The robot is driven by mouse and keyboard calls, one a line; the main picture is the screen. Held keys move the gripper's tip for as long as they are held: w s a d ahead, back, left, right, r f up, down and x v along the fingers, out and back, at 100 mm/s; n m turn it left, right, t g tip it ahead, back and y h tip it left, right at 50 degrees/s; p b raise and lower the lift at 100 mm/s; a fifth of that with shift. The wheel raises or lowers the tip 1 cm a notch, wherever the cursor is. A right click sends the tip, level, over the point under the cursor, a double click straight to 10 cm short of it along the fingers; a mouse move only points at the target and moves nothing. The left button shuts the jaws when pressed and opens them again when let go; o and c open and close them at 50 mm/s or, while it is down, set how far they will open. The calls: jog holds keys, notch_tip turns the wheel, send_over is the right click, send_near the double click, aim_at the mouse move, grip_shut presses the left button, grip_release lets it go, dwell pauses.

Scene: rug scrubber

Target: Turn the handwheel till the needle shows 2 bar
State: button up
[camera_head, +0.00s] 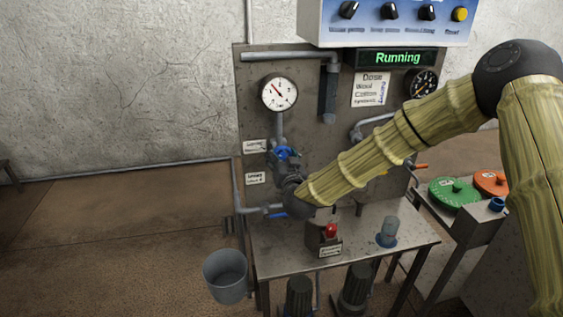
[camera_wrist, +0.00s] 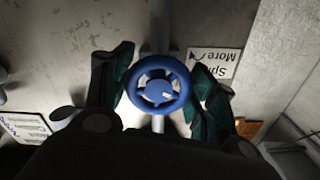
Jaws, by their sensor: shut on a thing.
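The blue handwheel (camera_head: 287,153) sits on the pipe under the white gauge, partly hidden by my gripper (camera_head: 287,165). In the wrist view the blue handwheel (camera_wrist: 158,84) lies between the two dark green finger pads of my gripper (camera_wrist: 160,86). My gripper is shut on the wheel's rim. The white round gauge (camera_head: 279,93) is above the wheel, and its red needle points to the upper left. The gauge's numbers are too small to read.
A display (camera_head: 397,57) reads "Running". A black gauge (camera_head: 421,83) is at the right of the panel. A red button box (camera_head: 325,236) and a glass (camera_head: 388,231) stand on the bench (camera_head: 280,262). A grey bucket (camera_head: 226,276) is at the lower left.

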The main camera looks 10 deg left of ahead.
jog(key=m+b, duration=0.5)
jog(key=m, duration=0.1)
jog(key=shift+f+b, duration=0.25)
jog(key=shift+b, duration=0.15)
jog(key=m+b, duration=0.3)
jog(key=m, duration=0.1)
jog(key=shift+r+m, duration=0.1)
jog(key=shift+m, duration=0.2)
jog(key=shift+s+a+r+m+b, duration=0.1)
jog(key=shift+m+b, duration=0.8)
jog(key=shift+m, duration=0.2)
jog(key=o, duration=1)
jog(key=shift+r, duration=0.1)
jog(key=shift+o, duration=0.2)
jog(key=v, duration=1.2)
